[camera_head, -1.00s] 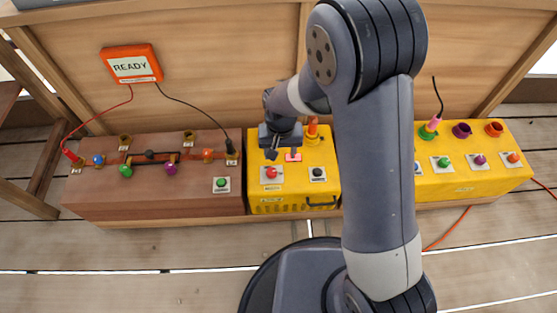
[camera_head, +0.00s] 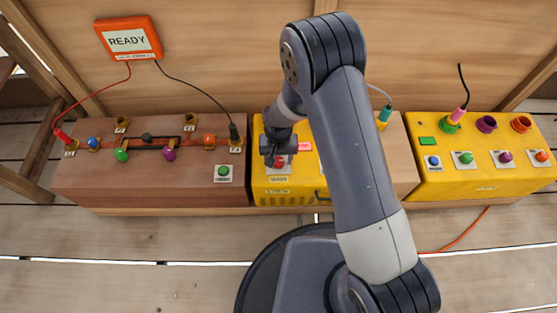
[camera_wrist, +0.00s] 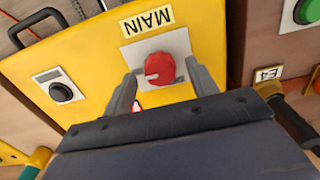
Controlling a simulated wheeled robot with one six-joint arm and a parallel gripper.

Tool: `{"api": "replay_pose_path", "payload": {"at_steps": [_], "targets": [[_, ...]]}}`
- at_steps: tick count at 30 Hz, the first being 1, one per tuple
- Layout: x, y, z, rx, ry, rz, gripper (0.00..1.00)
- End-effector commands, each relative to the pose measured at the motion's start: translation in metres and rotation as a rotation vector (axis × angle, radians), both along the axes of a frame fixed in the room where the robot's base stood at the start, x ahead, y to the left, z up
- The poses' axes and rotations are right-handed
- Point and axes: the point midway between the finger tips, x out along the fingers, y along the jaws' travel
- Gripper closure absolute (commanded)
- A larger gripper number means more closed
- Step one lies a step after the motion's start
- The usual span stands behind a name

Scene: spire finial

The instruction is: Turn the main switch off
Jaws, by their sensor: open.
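The main switch is a red knob (camera_wrist: 160,69) on a pale square plate (camera_wrist: 146,50), beside a label reading MAIN (camera_wrist: 146,20) in the wrist view. It also shows as a red knob (camera_head: 279,163) on the middle yellow box in the head view. My gripper (camera_wrist: 160,84) is open, with one finger on each side of the red knob. Whether the fingers touch it I cannot tell. In the head view my gripper (camera_head: 277,158) is over the knob and partly hides it.
A black button (camera_wrist: 60,91) sits on the same yellow box (camera_wrist: 80,55), near a dark handle (camera_wrist: 35,25). The brown box (camera_head: 130,190) with a green button (camera_head: 223,171) stands left. Another yellow box (camera_head: 470,185) stands right. A READY display (camera_head: 128,40) is on the wall.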

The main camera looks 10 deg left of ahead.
Motion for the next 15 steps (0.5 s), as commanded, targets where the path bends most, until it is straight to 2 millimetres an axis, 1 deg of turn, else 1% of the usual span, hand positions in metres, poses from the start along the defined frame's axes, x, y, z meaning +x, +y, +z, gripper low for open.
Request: {"api": "replay_pose_path", "payload": {"at_steps": [1, 3, 11, 12, 15], "targets": [[0.0000, -0.0001, -0.0050, 0.000, 0.000, 0.000, 0.45], [0.0000, 0.0000, -0.0074, 0.000, 0.000, 0.000, 0.45], [0.0000, -0.0001, -0.0081, 0.000, 0.000, 0.000, 0.45], [0.0000, -0.0001, -0.0081, 0.000, 0.000, 0.000, 0.46], [-0.0001, -0.0001, -0.0080, 0.000, 0.000, 0.000, 0.54]]}}
